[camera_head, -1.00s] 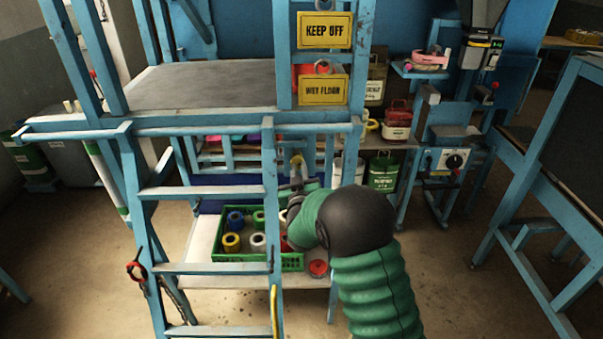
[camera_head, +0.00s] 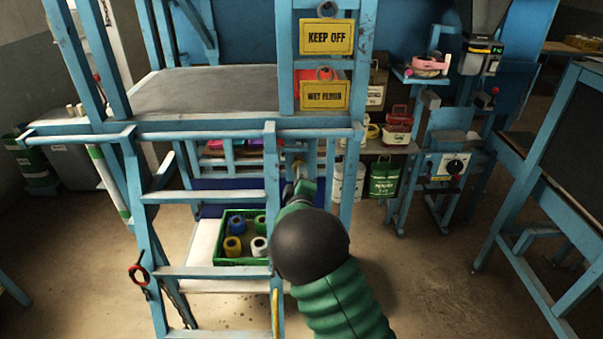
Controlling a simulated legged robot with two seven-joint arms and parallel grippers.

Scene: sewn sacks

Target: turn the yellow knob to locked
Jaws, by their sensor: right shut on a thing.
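The yellow knob (camera_head: 298,163) is small in the camera_head view, on the blue frame behind the ladder, just above my right gripper. My right gripper (camera_head: 299,174) reaches up to it from below and is shut on it. The fingers cover much of the knob, so its pointer and any locked mark cannot be made out. My green right arm with its dark round joint comes in from the lower right. My left gripper is not in view.
A blue ladder (camera_head: 271,200) stands left of my arm. A green crate (camera_head: 240,262) with several coloured spools lies low behind it. Yellow signs (camera_head: 326,37) hang above. Red and green cans (camera_head: 384,178) and a black dial (camera_head: 455,167) are to the right.

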